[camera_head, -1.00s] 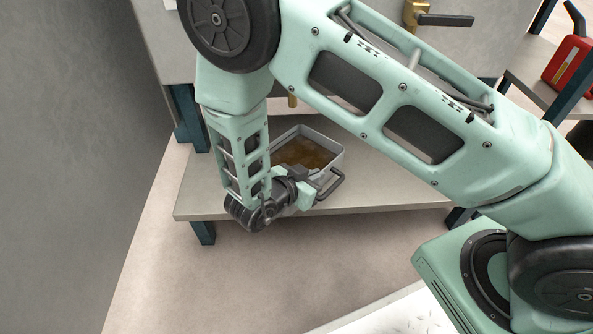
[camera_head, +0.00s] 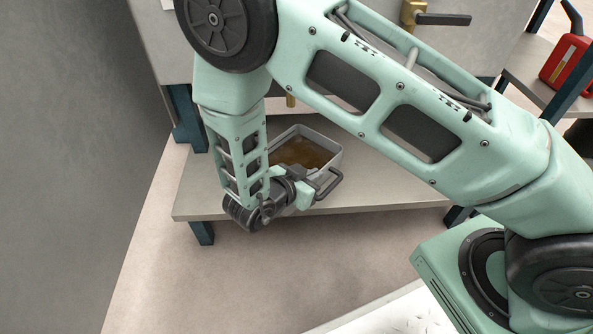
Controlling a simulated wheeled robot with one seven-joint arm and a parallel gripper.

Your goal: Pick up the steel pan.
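The steel pan (camera_head: 322,148) is a grey rectangular pan with brown contents and a dark loop handle (camera_head: 329,183) on its near right side. It stands on the low grey shelf. My gripper (camera_head: 308,190) is at the near side of the pan, close to the handle. Its pale green fingers are partly hidden by its own wrist, and the pan's near left part is hidden behind my arm. I cannot tell whether the fingers are apart or closed on the handle.
The low shelf (camera_head: 375,190) has free room right of the pan. A grey machine body with a brass valve (camera_head: 414,13) and dark lever is above it. A red can (camera_head: 567,62) stands on a shelf at upper right. A grey wall (camera_head: 70,130) is at left.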

